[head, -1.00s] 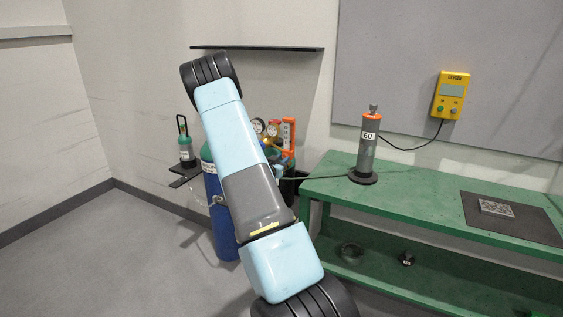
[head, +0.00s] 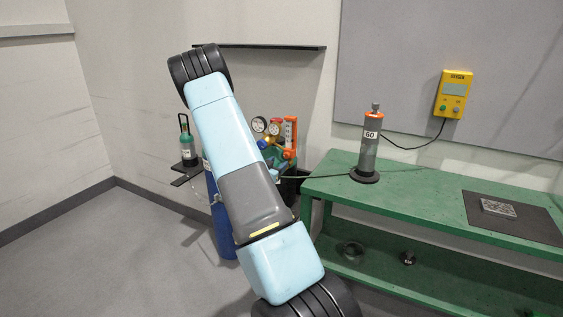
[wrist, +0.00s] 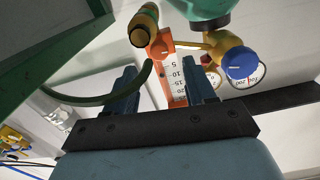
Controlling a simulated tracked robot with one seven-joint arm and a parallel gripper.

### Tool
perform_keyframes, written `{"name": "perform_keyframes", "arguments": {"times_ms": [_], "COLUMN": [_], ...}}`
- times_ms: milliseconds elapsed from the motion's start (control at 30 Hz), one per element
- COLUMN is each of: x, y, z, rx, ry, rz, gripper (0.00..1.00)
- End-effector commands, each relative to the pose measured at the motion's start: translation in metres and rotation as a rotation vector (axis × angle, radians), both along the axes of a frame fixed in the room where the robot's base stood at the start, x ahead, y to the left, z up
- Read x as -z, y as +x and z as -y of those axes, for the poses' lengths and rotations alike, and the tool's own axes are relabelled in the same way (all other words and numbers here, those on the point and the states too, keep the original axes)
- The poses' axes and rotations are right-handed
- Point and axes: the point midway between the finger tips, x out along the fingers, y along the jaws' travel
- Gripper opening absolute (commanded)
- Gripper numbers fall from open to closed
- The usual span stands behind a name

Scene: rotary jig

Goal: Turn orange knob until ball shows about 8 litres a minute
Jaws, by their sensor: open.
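The flowmeter (head: 291,130) is an orange upright block beside the gauges in the head view. In the wrist view, its white scale (wrist: 178,82) with black numbers shows between my fingers. I cannot make out the ball. My gripper (wrist: 162,68) is open, its two blue fingers apart with nothing seen held between them.
A blue-capped regulator knob (wrist: 240,62) and gauges sit right of the flowmeter in the wrist view. A dark hose (wrist: 100,98) curves at left. In the head view, a blue cylinder (head: 226,235) stands behind my arm, beside the green bench (head: 400,185). A dark shelf (head: 260,46) is above.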

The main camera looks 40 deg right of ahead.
Motion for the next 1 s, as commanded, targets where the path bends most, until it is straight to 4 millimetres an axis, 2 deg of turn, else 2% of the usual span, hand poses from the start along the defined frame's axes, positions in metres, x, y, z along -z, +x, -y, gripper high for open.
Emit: {"name": "perform_keyframes", "arguments": {"times_ms": [33,200,433,600,1000], "x": [0.000,0.000,0.000,0.000,0.001], "y": [-0.003,-0.016,-0.027,-0.031,-0.032], "z": [-0.011,-0.041,-0.069,-0.077,-0.078], "rx": [-0.003,-0.002,-0.001,0.000,0.000], "ry": [0.001,0.001,0.000,0.000,0.000], "rz": [-0.002,-0.003,0.000,0.000,0.000], "gripper": [0.55,0.55,0.55,0.55,0.55]}}
